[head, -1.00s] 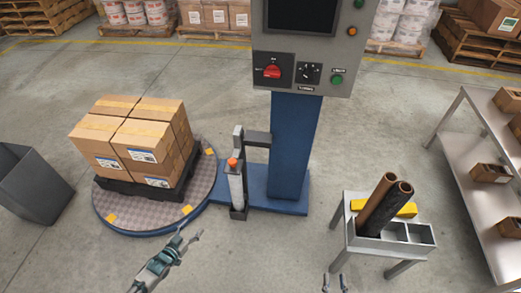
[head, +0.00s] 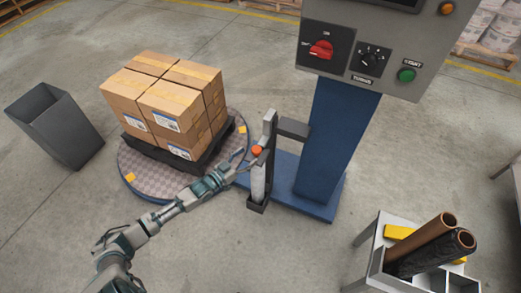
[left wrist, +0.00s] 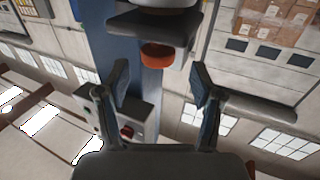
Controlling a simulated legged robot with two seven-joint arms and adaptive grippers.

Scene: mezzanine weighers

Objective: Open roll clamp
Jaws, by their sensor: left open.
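The roll clamp shows as an orange knob (head: 257,150) at the top of the film roll (head: 258,182), which stands upright in a dark carriage (head: 269,130) beside the blue column. My left gripper (head: 238,167) is open and empty, just left of the knob in the head view. In the left wrist view the knob (left wrist: 157,56) lies ahead of the open fingers (left wrist: 160,82), roughly centred between them and apart from both. Whether the clamp is open or closed cannot be told. My right gripper is not in view.
Stacked cartons (head: 168,98) stand on a black pallet on the round turntable (head: 130,165), behind my left arm. The blue column (head: 338,130) carries a control panel (head: 365,55). A grey bin (head: 55,125) is at left, a small table with brown and black rolls (head: 435,240) at lower right.

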